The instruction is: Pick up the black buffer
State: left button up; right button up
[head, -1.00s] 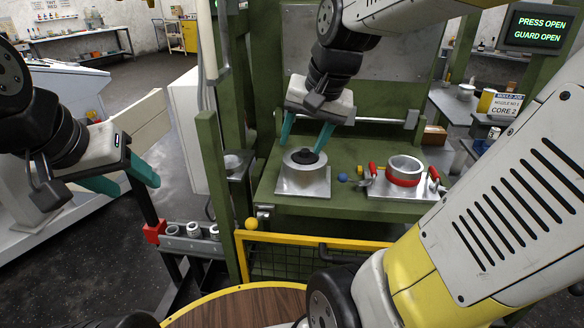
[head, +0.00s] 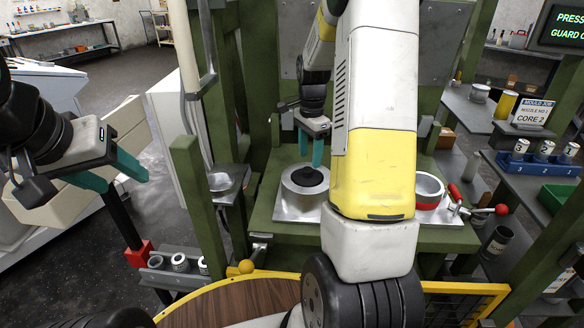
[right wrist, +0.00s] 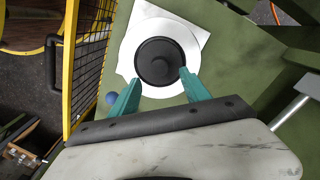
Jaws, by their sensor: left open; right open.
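The black buffer (head: 307,177) is a dark round disc with a raised centre, sitting on top of a silver metal cylinder (head: 301,201) on the green press bed. In the right wrist view the buffer (right wrist: 158,60) lies just beyond and between the fingertips. My right gripper (head: 311,158) is open, with teal fingers pointing down at the buffer; whether they touch it I cannot tell. The right wrist view also shows this gripper (right wrist: 161,78) empty.
A metal ring with a red band (head: 429,190) stands on a clamp plate to the right, partly hidden by my right arm. A yellow guard frame (head: 465,288) runs along the front. Green press posts (head: 203,195) stand left.

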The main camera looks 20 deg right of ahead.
aim_at(308, 169)
notch_tip(308, 169, down, 5)
jog(key=shift+a+r, duration=0.1)
jog(key=shift+r, duration=0.05)
grip_shut()
jog(key=shift+r, duration=0.1)
dwell(1.4)
